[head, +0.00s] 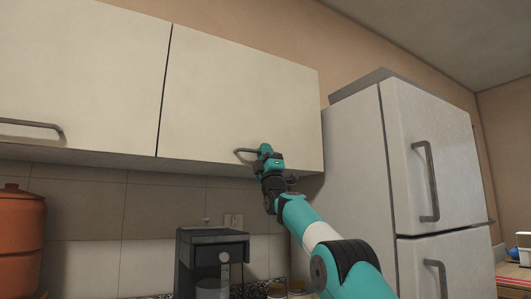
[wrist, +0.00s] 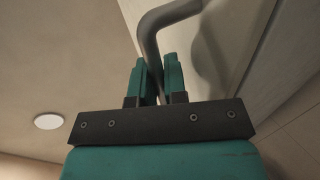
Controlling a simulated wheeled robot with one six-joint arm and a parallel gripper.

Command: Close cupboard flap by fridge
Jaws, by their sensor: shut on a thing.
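The cupboard flap (head: 240,95) by the fridge is a cream panel in the upper row, left of the fridge. In the head view it hangs flush in line with the neighbouring flap, or nearly so. Its grey bar handle (head: 243,152) is near the lower edge. My gripper (head: 265,150) is at the right part of this handle. In the wrist view, the fingers (wrist: 154,80) are shut on the handle (wrist: 152,45), one finger on each side of the bar. The flap also shows in the wrist view (wrist: 230,40).
The white fridge (head: 360,160) stands right of the cupboard, close to my arm. A second flap (head: 75,70) is on the left. A coffee machine (head: 212,250) and an orange pot (head: 20,240) stand below the cupboards.

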